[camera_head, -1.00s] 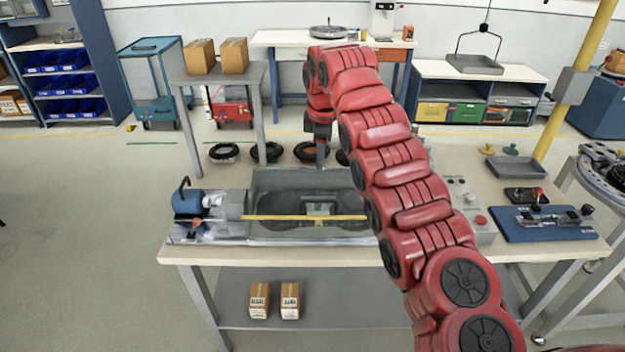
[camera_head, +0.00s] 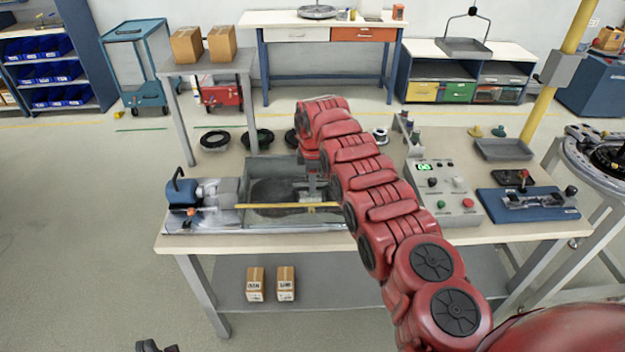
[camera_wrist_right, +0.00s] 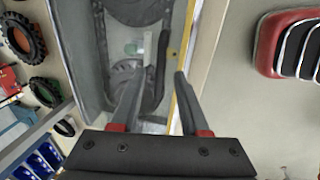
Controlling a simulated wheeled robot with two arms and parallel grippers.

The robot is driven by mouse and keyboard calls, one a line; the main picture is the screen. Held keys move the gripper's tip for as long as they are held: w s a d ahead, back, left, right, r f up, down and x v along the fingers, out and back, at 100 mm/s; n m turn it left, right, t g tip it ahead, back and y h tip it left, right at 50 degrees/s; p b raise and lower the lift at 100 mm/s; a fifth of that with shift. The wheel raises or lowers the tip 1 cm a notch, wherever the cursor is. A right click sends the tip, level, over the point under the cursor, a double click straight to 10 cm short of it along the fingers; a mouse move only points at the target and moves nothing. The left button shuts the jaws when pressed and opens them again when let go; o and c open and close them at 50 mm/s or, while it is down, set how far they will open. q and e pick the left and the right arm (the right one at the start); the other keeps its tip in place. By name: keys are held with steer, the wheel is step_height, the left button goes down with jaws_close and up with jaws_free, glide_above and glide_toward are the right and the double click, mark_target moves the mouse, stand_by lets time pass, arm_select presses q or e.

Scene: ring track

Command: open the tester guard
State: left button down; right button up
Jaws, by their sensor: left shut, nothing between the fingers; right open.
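The tester (camera_head: 200,228) stands on the front left of the workbench. Its guard (camera_head: 262,206) looks clear, with a yellow strip along the front edge, and lies down over the tray with belts and pulleys. My right gripper (camera_head: 312,194) points down at the right part of this yellow edge, partly hidden by my arm. In the right wrist view its open fingers (camera_wrist_right: 160,76) have the yellow edge (camera_wrist_right: 176,52) running close to the right fingertip; contact cannot be told. My left gripper (camera_head: 156,346) is shut and empty, only just showing at the bottom edge, away from the bench.
A control box (camera_head: 445,190) with buttons and a green display stands right of my right arm. A blue fixture (camera_head: 528,204) lies farther right. Two small boxes (camera_head: 271,284) sit on the lower shelf. A grey side table (camera_head: 210,66) with cartons stands behind.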

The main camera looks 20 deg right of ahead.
steer(key=shift+w+d+f, duration=0.1)
steer(key=shift+f, duration=0.7)
jaws_close()
stand_by(1.1)
